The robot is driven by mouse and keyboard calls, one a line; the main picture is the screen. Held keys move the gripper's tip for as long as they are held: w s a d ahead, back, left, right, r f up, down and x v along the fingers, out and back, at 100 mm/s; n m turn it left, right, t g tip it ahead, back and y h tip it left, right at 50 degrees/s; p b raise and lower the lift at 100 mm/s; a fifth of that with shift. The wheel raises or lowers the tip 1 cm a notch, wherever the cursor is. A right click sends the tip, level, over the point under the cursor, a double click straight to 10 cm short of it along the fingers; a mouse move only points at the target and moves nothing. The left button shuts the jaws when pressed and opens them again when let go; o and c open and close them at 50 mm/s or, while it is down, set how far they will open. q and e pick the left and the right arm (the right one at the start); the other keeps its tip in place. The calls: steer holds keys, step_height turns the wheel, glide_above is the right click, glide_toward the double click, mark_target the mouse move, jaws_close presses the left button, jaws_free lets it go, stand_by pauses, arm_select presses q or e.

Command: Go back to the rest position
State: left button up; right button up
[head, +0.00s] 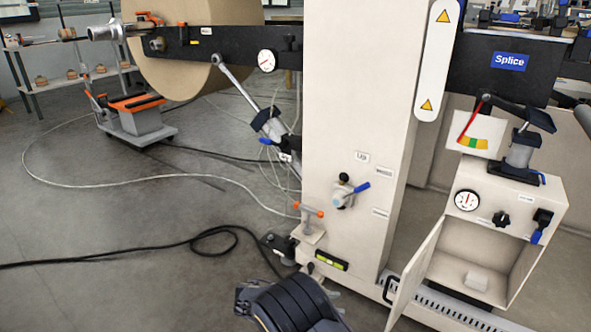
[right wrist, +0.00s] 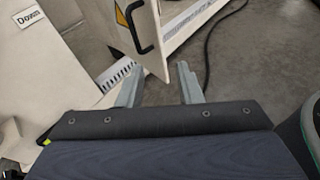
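My right gripper (right wrist: 160,88) shows in the right wrist view with its two grey fingers apart and nothing between them. Beyond the fingertips are a pale panel with a black handle and the grey floor. In the head view, dark rounded segments of my right arm (head: 292,306) rise from the bottom edge, in front of the machine's foot; the fingers cannot be made out there. My left gripper is in neither view.
A beige machine column (head: 356,130) stands close ahead. At right, a cabinet (head: 520,205) has its door (head: 418,272) hanging open toward me. A large kraft roll (head: 195,75) is at the back left. A black cable (head: 130,258) lies on otherwise open floor at left.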

steer(key=s+d+r+m+g+y, duration=0.5)
steer(key=s+d+r+m+y, duration=0.45)
steer(key=d+y, duration=0.2)
steer(key=s+r+m+t+y, duration=0.4)
steer(key=s+m, duration=0.2)
steer(key=s, duration=0.3)
steer(key=s+r+m+t+y, duration=0.3)
steer(key=s+m+t, duration=0.2)
steer(key=s, duration=0.4)
step_height(320, 180, up, 38)
steer(key=p, duration=3.7)
steer(key=shift+d+f+g+p, duration=0.15)
steer(key=shift+g+p, duration=0.15)
steer(key=shift+p, duration=0.1)
steer(key=shift+s, duration=0.1)
